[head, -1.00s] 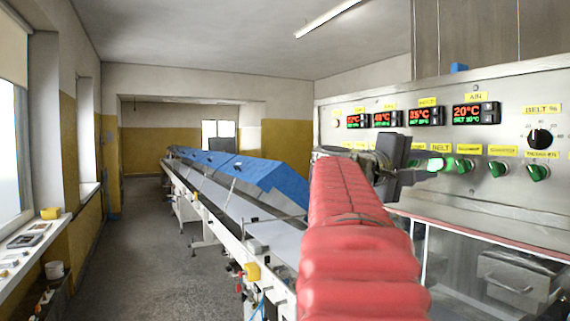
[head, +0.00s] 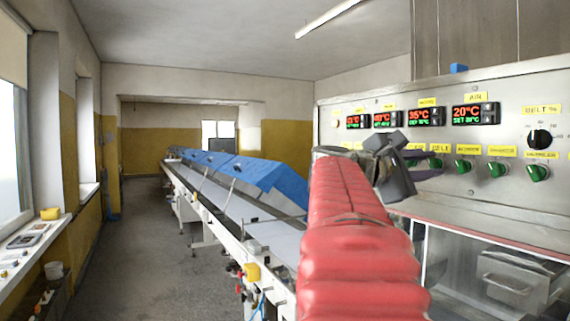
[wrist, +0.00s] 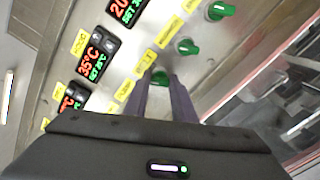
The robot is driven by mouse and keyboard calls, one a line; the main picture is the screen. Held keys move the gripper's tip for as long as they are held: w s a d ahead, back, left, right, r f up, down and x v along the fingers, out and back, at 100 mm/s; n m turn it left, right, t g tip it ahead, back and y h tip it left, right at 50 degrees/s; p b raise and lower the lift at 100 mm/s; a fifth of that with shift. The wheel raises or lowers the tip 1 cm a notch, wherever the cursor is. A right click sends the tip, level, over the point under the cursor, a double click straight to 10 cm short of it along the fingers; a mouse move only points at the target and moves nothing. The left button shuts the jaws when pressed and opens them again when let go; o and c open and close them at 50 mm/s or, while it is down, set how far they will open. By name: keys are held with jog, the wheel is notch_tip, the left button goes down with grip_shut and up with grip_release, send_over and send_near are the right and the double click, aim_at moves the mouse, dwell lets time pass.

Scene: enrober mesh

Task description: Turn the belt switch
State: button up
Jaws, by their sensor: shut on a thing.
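The belt switch is a green knob (head: 435,163) under a yellow BELT label (head: 438,148) on the steel control panel. In the head view my gripper (head: 428,164) reaches it from the left, with its dark fingers rolled at a slant. In the wrist view the knob (wrist: 160,77) shows between the two fingertips (wrist: 161,84), which are shut on it. The fingers hide part of the knob, so its exact angle cannot be read. It looks dark green and unlit.
More green knobs (head: 497,169) sit in a row to the right, close to my gripper. Red-digit displays (head: 425,116) are above, and a black BELT % dial (head: 540,139) is at the far right. A clear-walled cabinet (head: 455,262) stands below. The conveyor (head: 240,222) runs off at left.

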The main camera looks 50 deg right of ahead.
jog(key=shift+w+d+f, duration=0.1)
jog(key=shift+f, duration=0.25)
jog(key=o, duration=0.8)
jog(key=shift+o, duration=1.3)
jog(key=shift+r, duration=0.2)
jog(key=v, duration=1.4)
